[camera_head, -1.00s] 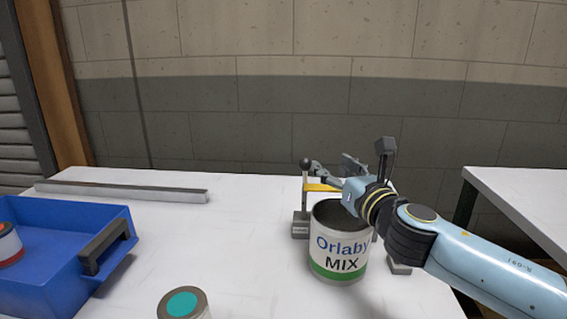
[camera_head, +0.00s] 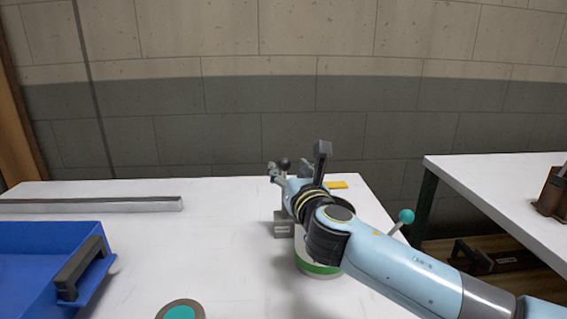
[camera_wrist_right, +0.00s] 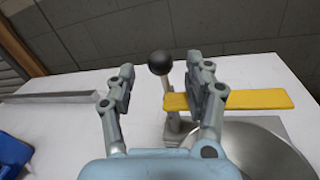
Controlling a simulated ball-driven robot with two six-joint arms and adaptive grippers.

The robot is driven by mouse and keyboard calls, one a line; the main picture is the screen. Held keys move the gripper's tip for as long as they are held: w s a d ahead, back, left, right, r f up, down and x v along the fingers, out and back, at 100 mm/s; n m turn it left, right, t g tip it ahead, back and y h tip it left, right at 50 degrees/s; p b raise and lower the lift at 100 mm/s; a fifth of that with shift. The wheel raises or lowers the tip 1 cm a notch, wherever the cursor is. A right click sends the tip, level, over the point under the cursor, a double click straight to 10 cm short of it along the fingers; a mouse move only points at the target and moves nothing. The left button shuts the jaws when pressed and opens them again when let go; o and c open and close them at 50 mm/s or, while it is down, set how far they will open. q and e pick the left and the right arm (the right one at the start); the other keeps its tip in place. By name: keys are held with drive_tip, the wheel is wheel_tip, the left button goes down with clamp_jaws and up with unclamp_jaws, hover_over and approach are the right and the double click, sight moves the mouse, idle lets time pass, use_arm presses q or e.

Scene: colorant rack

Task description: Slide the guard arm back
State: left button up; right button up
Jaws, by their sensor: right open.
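The guard arm is a flat yellow bar (camera_head: 337,184) behind the mix can, partly hidden by my right arm. It also shows in the right wrist view (camera_wrist_right: 255,99), passing behind the right finger. A black ball knob (camera_head: 284,162) tops a grey post at the bar's left end; it also shows in the wrist view (camera_wrist_right: 159,62). My right gripper (camera_head: 288,172) is open around the knob, one finger on each side in the wrist view (camera_wrist_right: 160,76). Contact cannot be told. My left gripper is out of view.
The mix can (camera_head: 318,271) stands below my right arm, mostly hidden. A teal ball on a stick (camera_head: 406,216) is right of it. A blue tray (camera_head: 40,232), a teal-topped can (camera_head: 180,311) and a grey bar (camera_head: 90,204) are at left. Another white table (camera_head: 490,190) stands right.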

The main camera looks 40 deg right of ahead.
sight(286, 167)
drive_tip(key=x, duration=0.4)
